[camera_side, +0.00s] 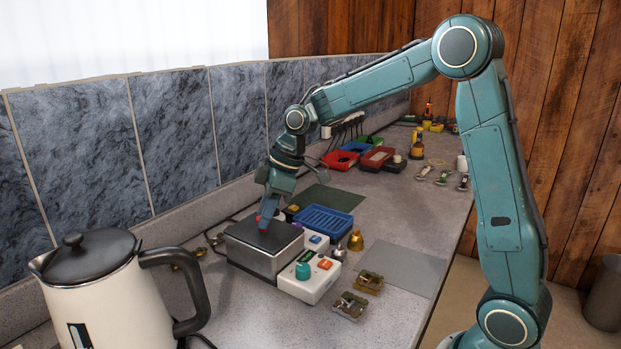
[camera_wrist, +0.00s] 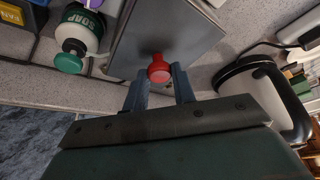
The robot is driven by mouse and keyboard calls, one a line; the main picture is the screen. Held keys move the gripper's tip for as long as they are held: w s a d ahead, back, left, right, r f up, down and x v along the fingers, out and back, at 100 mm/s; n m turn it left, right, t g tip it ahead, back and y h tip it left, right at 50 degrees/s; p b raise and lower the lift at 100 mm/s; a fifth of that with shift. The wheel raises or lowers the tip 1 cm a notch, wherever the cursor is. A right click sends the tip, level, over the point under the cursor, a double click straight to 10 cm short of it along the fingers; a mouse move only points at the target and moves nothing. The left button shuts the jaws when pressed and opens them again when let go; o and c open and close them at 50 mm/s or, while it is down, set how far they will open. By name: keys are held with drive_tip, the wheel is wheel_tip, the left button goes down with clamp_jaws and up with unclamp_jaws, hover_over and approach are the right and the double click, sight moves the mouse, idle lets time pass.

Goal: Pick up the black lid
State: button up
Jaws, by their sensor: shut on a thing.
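The black lid (camera_side: 262,237) is a flat dark panel on top of a grey metal box (camera_side: 258,260) in the side view. A red knob (camera_side: 262,222) stands on it. In the wrist view the red knob (camera_wrist: 158,66) shows between my fingertips, over a dark grey surface (camera_wrist: 165,25). My gripper (camera_side: 266,211) points down from above and is shut on the red knob. The lid looks level with the box top; I cannot tell whether there is a gap beneath it. The fingers hide part of the knob.
A white kettle (camera_side: 108,300) stands at front left. A white unit (camera_side: 305,287) with teal and orange tops sits right of the box. A blue tray (camera_side: 322,222) and a small brass bell (camera_side: 355,241) are near it. A grey mat (camera_side: 403,268) is clear. A tiled wall is behind.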

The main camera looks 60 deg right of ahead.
drive_tip(key=shift+r, duration=0.1)
wheel_tip(320, 180, up, 20)
drive_tip(key=shift+f, duration=0.25)
idle(0.7)
drive_tip(key=shift+r, duration=0.1)
